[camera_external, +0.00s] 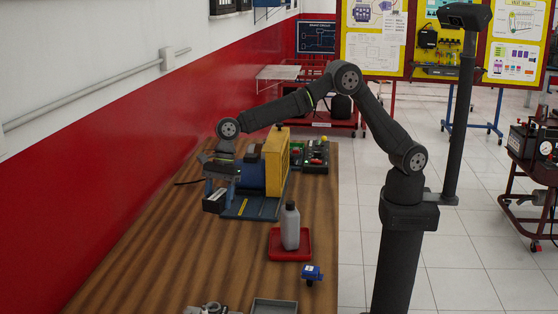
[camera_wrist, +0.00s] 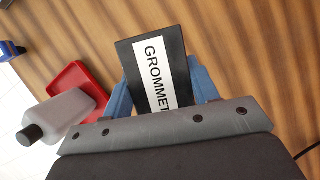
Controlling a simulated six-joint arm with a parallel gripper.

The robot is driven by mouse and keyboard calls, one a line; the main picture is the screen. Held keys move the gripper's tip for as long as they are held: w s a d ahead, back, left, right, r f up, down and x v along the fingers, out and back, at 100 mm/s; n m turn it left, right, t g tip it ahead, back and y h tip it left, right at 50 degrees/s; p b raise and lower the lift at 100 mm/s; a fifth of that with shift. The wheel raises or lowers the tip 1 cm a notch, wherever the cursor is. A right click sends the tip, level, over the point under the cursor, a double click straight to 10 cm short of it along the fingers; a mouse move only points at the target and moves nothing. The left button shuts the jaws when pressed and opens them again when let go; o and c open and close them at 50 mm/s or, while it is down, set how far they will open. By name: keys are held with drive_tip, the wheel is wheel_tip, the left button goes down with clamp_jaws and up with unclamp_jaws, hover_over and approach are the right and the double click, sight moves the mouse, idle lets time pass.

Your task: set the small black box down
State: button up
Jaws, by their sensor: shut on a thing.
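The small black box (camera_external: 213,203) is at my gripper (camera_external: 221,178), near the left side of the wooden table. In the wrist view the box (camera_wrist: 156,75) shows a white label reading GROMMET. The two blue fingers of my gripper (camera_wrist: 162,92) are shut on its sides. The lower end of the box is hidden by the gripper body in that view. I cannot tell whether the underside of the box touches the table (camera_external: 170,240).
A yellow and blue machine (camera_external: 276,165) on a base plate stands just right of my gripper. A grey bottle (camera_external: 290,230) stands on a red tray (camera_external: 277,253). A small blue part (camera_external: 312,272) and a grey tray (camera_external: 273,306) are nearer. The table's left front is bare.

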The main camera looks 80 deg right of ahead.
drive_tip(key=a+m, duration=0.2)
drive_tip(key=a, duration=1.2)
approach(202, 292)
drive_tip(key=shift+w+a+f+t, duration=0.35)
drive_tip(key=shift+a+f, duration=0.3)
drive_tip(key=shift+a, duration=0.2)
drive_tip(key=shift+s+a+f, duration=0.15)
drive_tip(key=shift+a+f, duration=0.15)
drive_tip(key=shift+a, duration=0.15)
drive_tip(key=shift+f, duration=1.95)
drive_tip(key=shift+f, duration=0.1)
drive_tip(key=o, duration=1)
drive_tip(key=shift+f, duration=0.1)
drive_tip(key=shift+o, duration=0.2)
